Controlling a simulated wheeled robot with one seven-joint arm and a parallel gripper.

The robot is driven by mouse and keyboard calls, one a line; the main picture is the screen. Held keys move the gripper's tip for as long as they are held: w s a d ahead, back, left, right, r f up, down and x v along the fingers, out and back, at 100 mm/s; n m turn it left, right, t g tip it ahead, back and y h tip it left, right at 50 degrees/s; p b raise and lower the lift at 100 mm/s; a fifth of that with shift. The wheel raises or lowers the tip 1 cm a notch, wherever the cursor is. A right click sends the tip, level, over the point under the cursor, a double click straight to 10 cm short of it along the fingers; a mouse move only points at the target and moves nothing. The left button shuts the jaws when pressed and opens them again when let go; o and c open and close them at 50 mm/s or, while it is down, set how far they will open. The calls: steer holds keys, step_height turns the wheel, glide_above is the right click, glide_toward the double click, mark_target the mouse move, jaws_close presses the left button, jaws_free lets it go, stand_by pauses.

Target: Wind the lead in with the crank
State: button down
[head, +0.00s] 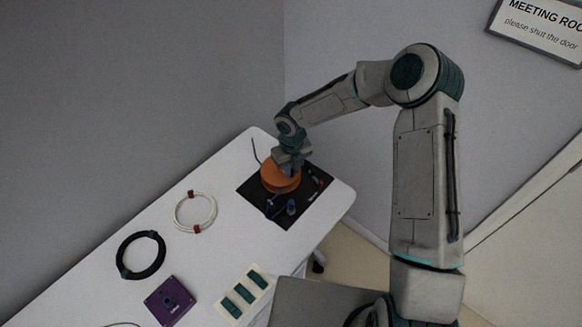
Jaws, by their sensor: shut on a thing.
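An orange cable drum (277,181) sits on a black mat (302,205) at the far end of the white table, in the head view. My gripper (291,167) is over the drum's top right part, pointing down, and is shut on the crank. The jaws hide most of the crank and its grip. A thin blue lead (255,151) stands out behind the drum on the left. A small blue part (291,207) is on the mat in front of the drum; I cannot tell whether it joins the lead.
On the white table (215,248) lie a white cable coil (194,212), a black cable coil (140,255), a purple box (169,301) and a cream block with dark green slots (243,293). Grey walls stand close behind the table. A sign (541,27) hangs at the upper right.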

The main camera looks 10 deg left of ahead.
steer(key=shift+w+r, duration=0.1)
steer(key=shift+w, duration=0.05)
steer(key=c, duration=1.4)
jaws_free()
step_height(320, 180, up, 14)
steer(key=shift+f+b, duration=0.15)
steer(key=shift+b, duration=0.55)
